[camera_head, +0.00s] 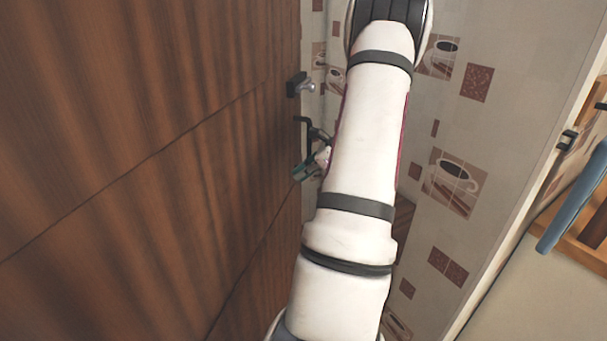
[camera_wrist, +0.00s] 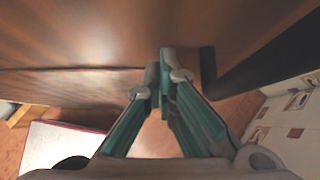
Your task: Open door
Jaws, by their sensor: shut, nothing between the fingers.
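The brown wooden door (camera_head: 140,150) fills the left of the head view. A silver knob on a dark plate (camera_head: 302,87) sits near its right edge, with a dark door handle (camera_head: 303,128) below it. My gripper (camera_head: 300,173) is beside the door, just below the handle, partly hidden by my white arm. In the wrist view, its teal fingers (camera_wrist: 163,80) are shut with nothing between them, close to the brown door surface (camera_wrist: 90,30). A dark upright piece (camera_wrist: 208,72) stands just right of the fingertips; I cannot tell whether they touch it. Whether the door is ajar is unclear.
A wall with coffee-cup tiles (camera_head: 480,130) stands close to the right of my arm. A blue bar (camera_head: 575,195) and wooden furniture (camera_head: 590,225) are at the far right. A wide dark bar (camera_wrist: 270,60) lies at the right in the wrist view.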

